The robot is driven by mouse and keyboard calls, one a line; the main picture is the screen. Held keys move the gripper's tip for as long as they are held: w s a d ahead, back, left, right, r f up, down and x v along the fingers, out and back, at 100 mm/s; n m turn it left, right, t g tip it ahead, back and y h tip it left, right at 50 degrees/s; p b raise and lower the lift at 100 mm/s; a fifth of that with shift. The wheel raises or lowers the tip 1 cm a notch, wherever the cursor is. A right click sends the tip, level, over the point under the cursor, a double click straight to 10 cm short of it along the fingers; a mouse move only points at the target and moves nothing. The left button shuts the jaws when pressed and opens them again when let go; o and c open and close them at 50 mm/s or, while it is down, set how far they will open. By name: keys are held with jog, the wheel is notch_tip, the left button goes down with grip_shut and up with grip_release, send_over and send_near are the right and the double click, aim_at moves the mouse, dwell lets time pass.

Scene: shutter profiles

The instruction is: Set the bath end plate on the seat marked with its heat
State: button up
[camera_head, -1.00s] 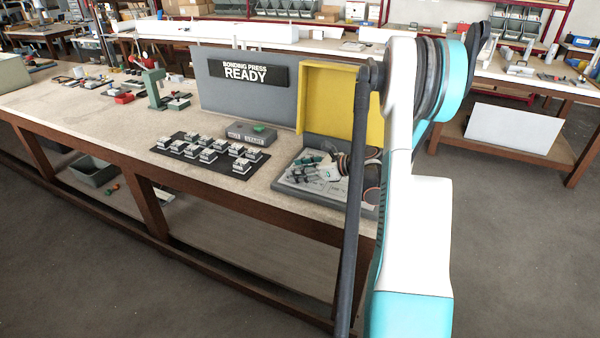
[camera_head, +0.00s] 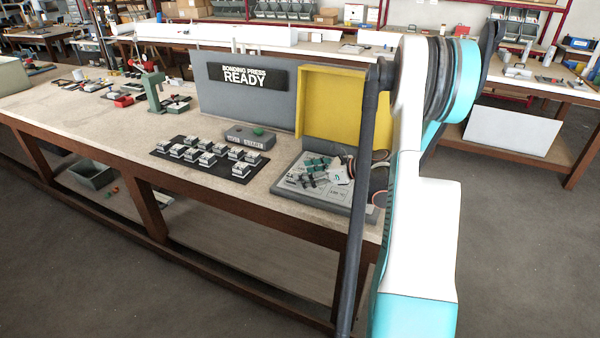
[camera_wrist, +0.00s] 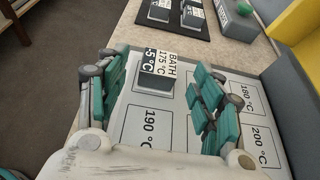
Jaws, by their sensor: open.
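The bath end plate (camera_wrist: 157,72) is a small grey block whose white and black top reads BATH, 175 °C and -5 °C. In the wrist view it is between the two fingers of my gripper (camera_wrist: 153,78), with visible gaps at its sides. The fingers are open, teal and grey. The plate is over the far part of a light grey seat board (camera_wrist: 180,118); I cannot tell whether it rests there. Seats marked 190 °C (camera_wrist: 150,125), 180 °C (camera_wrist: 245,95) and 200 °C (camera_wrist: 262,140) show. Any mark beneath the plate is hidden. My gripper (camera_head: 318,172) is above the board in the head view.
A black mat (camera_head: 238,178) holds several similar blocks left of the board. A grey box with a green button (camera_head: 258,131) stands behind. A yellow panel (camera_head: 345,100) rises behind the board, beside a sign (camera_head: 245,76) reading BONDING PRESS READY. The bench front edge is close.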

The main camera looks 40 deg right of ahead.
jog(key=p+v, duration=0.1)
jog(key=v, duration=0.7)
jog(key=shift+s+d+r+p, duration=0.1)
jog(key=shift+s+r+p, duration=0.05)
jog(key=shift+s+p, duration=0.2)
jog(key=shift+w, duration=0.1)
